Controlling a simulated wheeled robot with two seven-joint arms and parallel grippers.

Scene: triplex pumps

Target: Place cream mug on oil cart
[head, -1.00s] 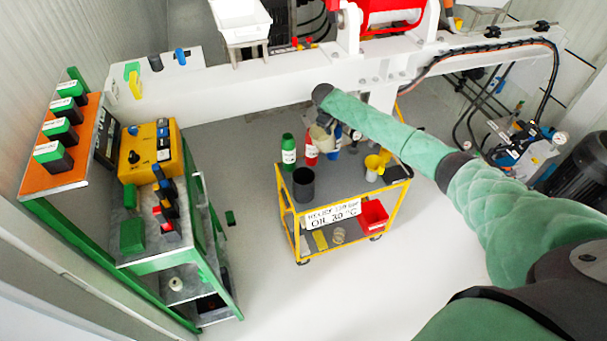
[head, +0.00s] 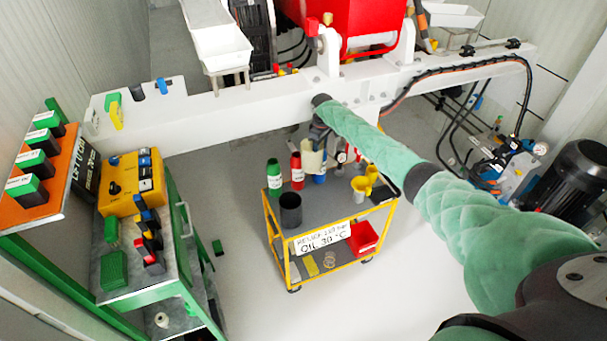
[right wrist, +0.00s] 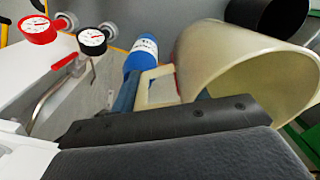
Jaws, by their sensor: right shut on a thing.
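The cream mug (head: 313,156) hangs over the back part of the yellow oil cart (head: 318,259) in the head view. My right gripper (head: 322,140) is shut on it. In the right wrist view the mug (right wrist: 240,75) is large and tilted, its opening toward the right. Its handle (right wrist: 157,88) is at my gripper (right wrist: 180,103). The gap between the mug and the cart top cannot be judged. My left gripper is not in view.
On the cart stand a green bottle (head: 273,173), a red bottle (head: 296,169), a dark cup (head: 290,210) and yellow funnels (head: 361,187). The blue bottle shows in the wrist view (right wrist: 142,55). The front middle of the cart top is bare. A white beam (head: 240,125) runs behind.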

